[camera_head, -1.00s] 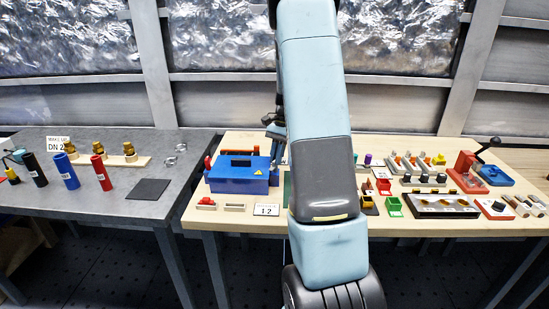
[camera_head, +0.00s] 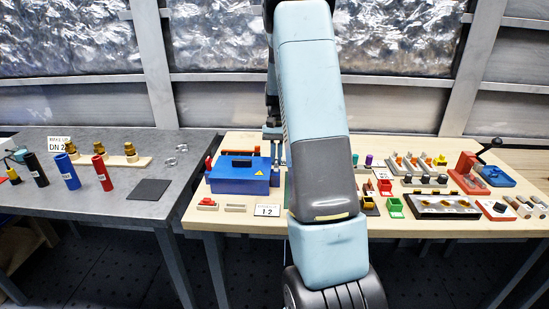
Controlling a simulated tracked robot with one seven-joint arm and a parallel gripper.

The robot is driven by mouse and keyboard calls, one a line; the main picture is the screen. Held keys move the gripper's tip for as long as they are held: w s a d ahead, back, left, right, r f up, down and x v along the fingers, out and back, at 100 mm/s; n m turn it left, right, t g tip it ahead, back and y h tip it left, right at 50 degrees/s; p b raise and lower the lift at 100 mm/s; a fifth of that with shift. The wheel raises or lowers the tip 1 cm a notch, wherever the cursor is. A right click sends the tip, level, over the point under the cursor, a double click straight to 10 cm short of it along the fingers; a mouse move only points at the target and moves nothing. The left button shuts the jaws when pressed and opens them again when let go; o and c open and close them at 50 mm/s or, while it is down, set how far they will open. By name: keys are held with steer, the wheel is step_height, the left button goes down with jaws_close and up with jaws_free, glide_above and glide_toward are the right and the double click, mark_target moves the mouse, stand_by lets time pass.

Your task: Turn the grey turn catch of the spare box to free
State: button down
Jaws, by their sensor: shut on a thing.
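The blue spare box (camera_head: 240,184) stands on the wooden table, left of my arm, with a dark handle on its lid and a yellow warning triangle on it. My gripper (camera_head: 276,158) points down at the box's right end, partly hidden behind my arm. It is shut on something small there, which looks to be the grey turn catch. The catch itself is too small and too covered to make out, and its angle cannot be told. A red part (camera_head: 208,163) shows at the box's left end.
The grey table (camera_head: 120,218) at left holds coloured cylinders.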

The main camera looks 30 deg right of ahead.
steer(key=shift+w+a, duration=0.1)
steer(key=c, duration=1.2)
jaws_free()
steer(key=shift+r, duration=0.1)
steer(key=v, duration=1.3)
steer(key=shift+w+r, duration=0.1)
steer(key=shift+r, duration=0.1)
